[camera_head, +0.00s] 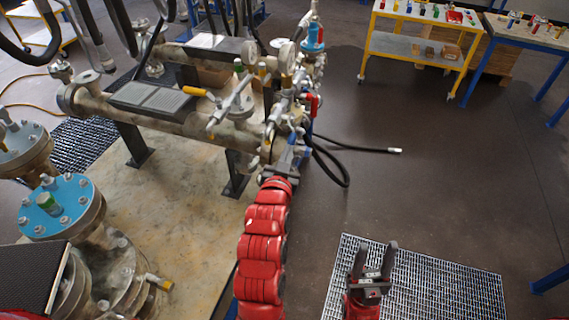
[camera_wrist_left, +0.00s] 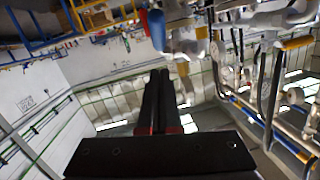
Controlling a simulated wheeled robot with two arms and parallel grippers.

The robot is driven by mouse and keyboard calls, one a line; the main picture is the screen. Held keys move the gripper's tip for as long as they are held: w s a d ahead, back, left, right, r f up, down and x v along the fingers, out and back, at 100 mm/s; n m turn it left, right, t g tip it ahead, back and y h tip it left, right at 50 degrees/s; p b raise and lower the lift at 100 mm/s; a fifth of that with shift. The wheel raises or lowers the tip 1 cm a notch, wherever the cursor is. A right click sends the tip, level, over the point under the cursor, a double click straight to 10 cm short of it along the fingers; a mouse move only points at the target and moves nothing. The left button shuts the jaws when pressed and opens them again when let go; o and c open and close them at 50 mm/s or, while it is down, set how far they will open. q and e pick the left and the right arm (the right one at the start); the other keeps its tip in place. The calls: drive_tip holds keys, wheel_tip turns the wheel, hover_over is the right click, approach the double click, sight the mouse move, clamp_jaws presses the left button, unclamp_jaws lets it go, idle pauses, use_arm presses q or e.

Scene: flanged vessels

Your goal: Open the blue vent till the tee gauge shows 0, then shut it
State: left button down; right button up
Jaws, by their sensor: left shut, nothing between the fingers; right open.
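My left arm reaches up to the valve cluster at the end of the flanged pipe (camera_head: 190,122). Its gripper (camera_head: 293,153) is near small blue parts (camera_head: 306,138), partly hidden among fittings. In the left wrist view the left gripper (camera_wrist_left: 160,75) has its fingers together and empty. A rounded blue piece (camera_wrist_left: 156,30), possibly the vent handle, lies just beyond the fingertips; contact cannot be told. Round gauges (camera_head: 286,57) face several ways on the cluster; I cannot tell which is the tee gauge or read it. My right gripper (camera_head: 374,262) is open and empty above a floor grating.
A red handle (camera_head: 314,104) and a blue fitting (camera_head: 313,38) are on the cluster. A blue-topped flanged vessel (camera_head: 75,205) stands at left. A yellow cart (camera_head: 415,45) is at the back.

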sight(291, 138)
use_arm(q)
drive_tip(key=shift+w+f+p, duration=1.05)
drive_tip(key=shift+w+f, duration=0.55)
drive_tip(key=shift+w, duration=0.1)
